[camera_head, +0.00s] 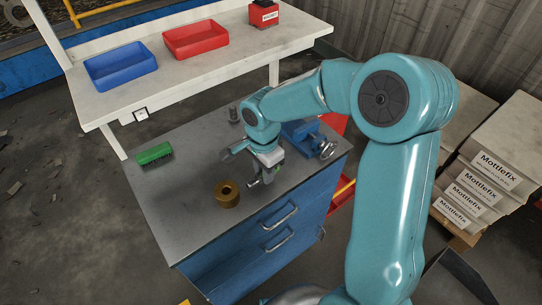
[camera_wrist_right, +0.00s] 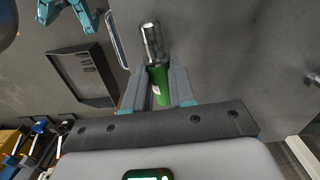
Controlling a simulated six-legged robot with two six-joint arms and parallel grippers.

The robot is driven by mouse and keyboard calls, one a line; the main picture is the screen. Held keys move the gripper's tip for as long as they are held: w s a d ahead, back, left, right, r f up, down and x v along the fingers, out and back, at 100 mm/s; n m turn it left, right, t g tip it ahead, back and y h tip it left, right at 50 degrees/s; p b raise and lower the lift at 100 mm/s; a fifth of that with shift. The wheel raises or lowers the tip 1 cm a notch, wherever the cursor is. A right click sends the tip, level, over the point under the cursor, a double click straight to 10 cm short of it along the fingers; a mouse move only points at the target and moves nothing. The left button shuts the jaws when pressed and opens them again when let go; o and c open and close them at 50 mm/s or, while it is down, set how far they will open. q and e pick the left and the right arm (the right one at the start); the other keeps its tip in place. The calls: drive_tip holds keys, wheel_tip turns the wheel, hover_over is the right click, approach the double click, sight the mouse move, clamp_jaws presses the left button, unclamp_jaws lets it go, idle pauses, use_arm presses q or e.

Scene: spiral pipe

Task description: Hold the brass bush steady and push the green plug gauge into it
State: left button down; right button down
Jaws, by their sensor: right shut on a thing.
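The brass bush (camera_head: 227,194) stands on the grey top of the blue cabinet, near its front edge, with its round hole facing up. Nothing holds it. My right gripper (camera_head: 262,179) is above the cabinet top, to the right of the bush and apart from it. In the right wrist view, the right gripper (camera_wrist_right: 160,76) is shut on the green plug gauge (camera_wrist_right: 159,84). The gauge's bright metal end (camera_wrist_right: 152,42) sticks out beyond the fingers. In the head view I cannot make out the gauge clearly.
A green brush (camera_head: 154,153) lies at the cabinet's left. A blue vice (camera_head: 305,136) sits at its right, behind my arm. A white bench (camera_head: 190,72) behind carries a blue bin (camera_head: 121,67) and a red bin (camera_head: 196,39). The cabinet top left of the bush is clear.

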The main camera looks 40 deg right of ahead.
drive_tip(key=s+a, duration=0.1)
drive_tip(key=a, duration=0.1)
drive_tip(key=s+a+b, duration=0.1)
drive_tip(key=a, duration=0.1)
drive_tip(key=s+a, duration=0.2)
drive_tip(key=shift+a, duration=0.15)
drive_tip(key=shift+s+a+b, duration=0.25)
drive_tip(key=shift+a+b, duration=0.05)
drive_tip(key=shift+a, duration=0.2)
